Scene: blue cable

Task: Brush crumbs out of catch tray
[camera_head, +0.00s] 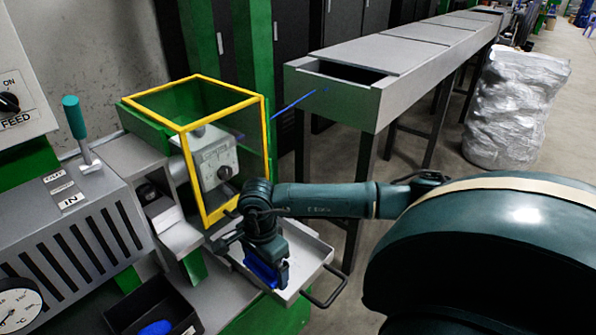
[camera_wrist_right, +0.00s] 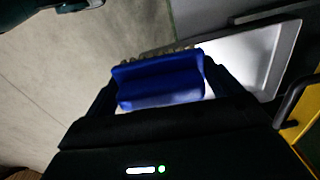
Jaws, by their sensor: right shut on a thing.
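My right gripper (camera_head: 262,262) is shut on a blue brush (camera_head: 261,271) and holds it over the white catch tray (camera_head: 318,254). In the right wrist view the blue brush (camera_wrist_right: 158,82) sits between the two dark fingers (camera_wrist_right: 160,95), with pale bristles along its far edge. The tray (camera_wrist_right: 262,55) shows behind and to the right of it. A dark handle (camera_head: 327,288) sticks out from the tray's front. I cannot tell whether the bristles touch the tray floor, and I cannot make out crumbs. My left gripper is not in view.
A yellow-framed clear guard (camera_head: 201,150) stands just behind the tray. A black bin (camera_head: 160,308) with a blue item inside is at the lower left. A machine with a green-knobbed lever (camera_head: 76,118) is at left. A long grey trough (camera_head: 370,75) with a blue cable (camera_head: 295,104) lies behind.

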